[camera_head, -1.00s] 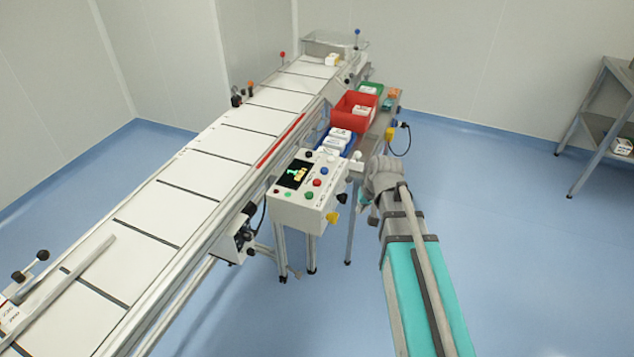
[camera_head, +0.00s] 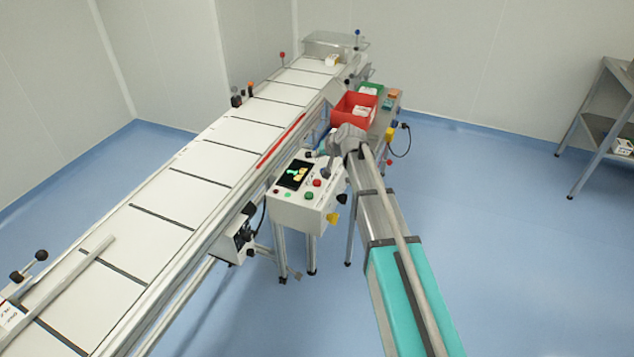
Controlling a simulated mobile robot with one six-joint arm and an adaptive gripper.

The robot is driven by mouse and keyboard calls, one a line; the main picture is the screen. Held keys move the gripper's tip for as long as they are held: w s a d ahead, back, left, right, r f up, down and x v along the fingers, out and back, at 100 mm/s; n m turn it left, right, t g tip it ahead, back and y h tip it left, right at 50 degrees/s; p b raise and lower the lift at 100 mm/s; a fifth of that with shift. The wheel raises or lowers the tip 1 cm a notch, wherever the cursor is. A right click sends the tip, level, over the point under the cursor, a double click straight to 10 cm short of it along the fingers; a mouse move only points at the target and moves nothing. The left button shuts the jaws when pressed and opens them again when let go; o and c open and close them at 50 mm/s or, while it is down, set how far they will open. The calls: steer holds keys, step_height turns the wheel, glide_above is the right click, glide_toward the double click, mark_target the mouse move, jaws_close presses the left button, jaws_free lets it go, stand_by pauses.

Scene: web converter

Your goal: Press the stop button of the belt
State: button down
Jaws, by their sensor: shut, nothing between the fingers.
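A white control box (camera_head: 290,212) stands beside the belt, its sloping top face carrying a dark lit screen (camera_head: 295,174). A larger red button (camera_head: 317,183) sits to the right of the screen, with a green button (camera_head: 309,196) just below it. A small red button (camera_head: 276,191) and a light green one (camera_head: 288,195) lie under the screen. No label is readable. My gripper (camera_head: 326,172) is shut and empty above the upper right of the box, close to the red button. I cannot tell whether it touches anything. The belt (camera_head: 190,195) runs along the left.
A red bin (camera_head: 349,112) and a green bin (camera_head: 371,88) stand on a side table behind my gripper. A yellow part (camera_head: 333,218) and a black knob (camera_head: 342,198) stick out from the box's right side. Floor (camera_head: 480,220) on the right is clear.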

mark_target(314, 180)
steer(key=shift+f, duration=0.15)
step_height(314, 180, down, 9)
steer(key=b, duration=0.9)
steer(key=shift+r, duration=0.2)
steer(key=shift+f, duration=0.2)
stand_by(1.6)
steer(key=shift+f+b, duration=0.2)
steer(key=shift+b, duration=0.15)
steer(key=shift+f+b, duration=0.6)
stand_by(1.1)
steer(key=shift+s+r, duration=0.1)
stand_by(0.3)
steer(key=shift+r+p, duration=0.95)
steer(key=shift+p, duration=0.1)
steer(key=shift+r, duration=0.1)
steer(key=shift+r+p, duration=2.4)
steer(key=shift+p, duration=0.1)
